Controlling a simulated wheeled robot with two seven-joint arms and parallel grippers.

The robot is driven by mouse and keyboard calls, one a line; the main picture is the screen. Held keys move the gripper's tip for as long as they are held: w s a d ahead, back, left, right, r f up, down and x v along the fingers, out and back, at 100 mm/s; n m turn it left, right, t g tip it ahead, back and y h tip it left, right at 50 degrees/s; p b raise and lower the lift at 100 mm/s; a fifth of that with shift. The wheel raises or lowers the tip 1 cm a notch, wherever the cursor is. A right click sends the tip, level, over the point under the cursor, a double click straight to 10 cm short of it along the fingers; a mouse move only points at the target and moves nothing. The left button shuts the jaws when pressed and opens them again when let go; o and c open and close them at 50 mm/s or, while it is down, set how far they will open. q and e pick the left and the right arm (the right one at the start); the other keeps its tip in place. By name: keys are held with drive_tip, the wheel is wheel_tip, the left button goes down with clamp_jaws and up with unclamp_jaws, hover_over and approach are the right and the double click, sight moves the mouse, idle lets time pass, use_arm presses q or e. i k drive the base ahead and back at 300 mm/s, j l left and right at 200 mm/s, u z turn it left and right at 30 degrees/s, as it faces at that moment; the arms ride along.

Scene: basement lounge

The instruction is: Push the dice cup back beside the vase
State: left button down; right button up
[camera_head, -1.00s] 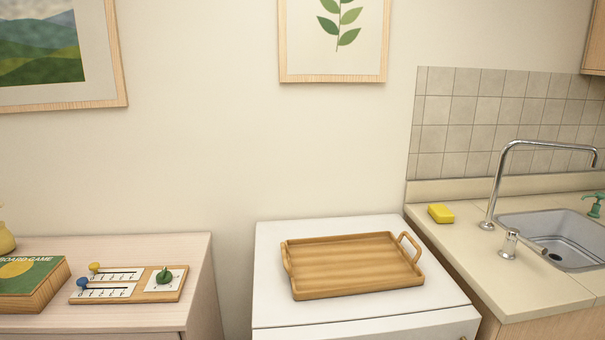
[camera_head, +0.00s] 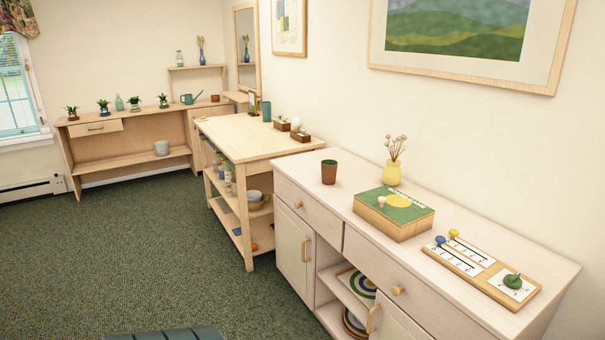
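The dice cup (camera_head: 329,172), brown with a dark inside, stands upright near the left end of the pale wooden sideboard (camera_head: 331,205), close to its front edge. The yellow vase (camera_head: 392,173) with pink flowers stands at the back of the sideboard, to the right of the cup. A clear gap of bare top lies between cup and vase. Neither of my grippers shows in the head view.
A green board game box (camera_head: 394,213) sits in front of the vase. A wooden scoring board (camera_head: 485,269) lies at the right. A wooden table (camera_head: 240,140) stands beyond the sideboard's left end. Open green carpet (camera_head: 150,265) lies in front.

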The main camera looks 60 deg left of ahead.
sight(329, 168)
drive_tip(key=u, duration=1.75)
drive_tip(key=i+j, duration=0.25)
drive_tip(key=i, duration=0.25)
drive_tip(key=i+j+z, duration=0.1)
drive_tip(key=i, duration=0.45)
drive_tip(key=i+j, duration=0.4)
drive_tip(key=i+j+z, duration=0.1)
drive_tip(key=i+j, duration=0.15)
drive_tip(key=i, duration=0.35)
drive_tip(key=i+j, duration=0.35)
drive_tip(key=i, duration=0.15)
drive_tip(key=i+l+z, duration=0.05)
